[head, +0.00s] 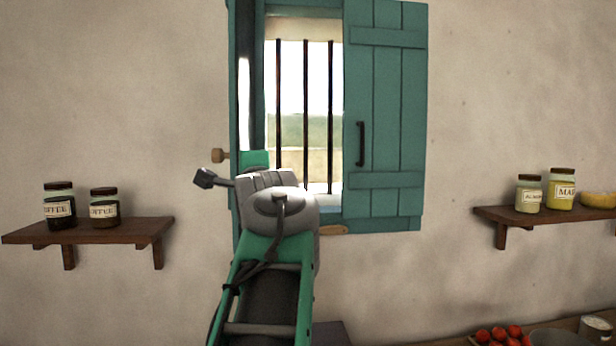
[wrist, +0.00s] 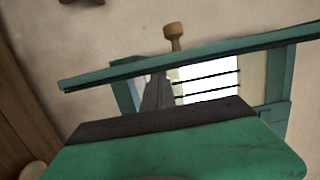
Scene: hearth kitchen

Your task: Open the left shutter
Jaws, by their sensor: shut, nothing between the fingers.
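The teal left shutter (head: 234,120) stands nearly edge-on at the left side of the barred window, swung out from the opening. In the wrist view its long narrow edge (wrist: 200,62) crosses the picture. A wooden knob (head: 218,156) shows just left of the shutter; it also shows in the wrist view (wrist: 173,35). My gripper (head: 255,160) is in front of the window's lower left, close to the shutter. Its fingers (wrist: 155,90) are shut and empty, on the window side of the shutter edge. The head view hides the fingertips, and I cannot tell whether they touch the shutter.
The right shutter (head: 387,115), with a black handle (head: 360,144), is to the right of the visible opening. Dark bars (head: 306,115) cross the window. Shelves with jars stand left (head: 95,232) and right (head: 485,212). The wall left of the window is clear above the shelf.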

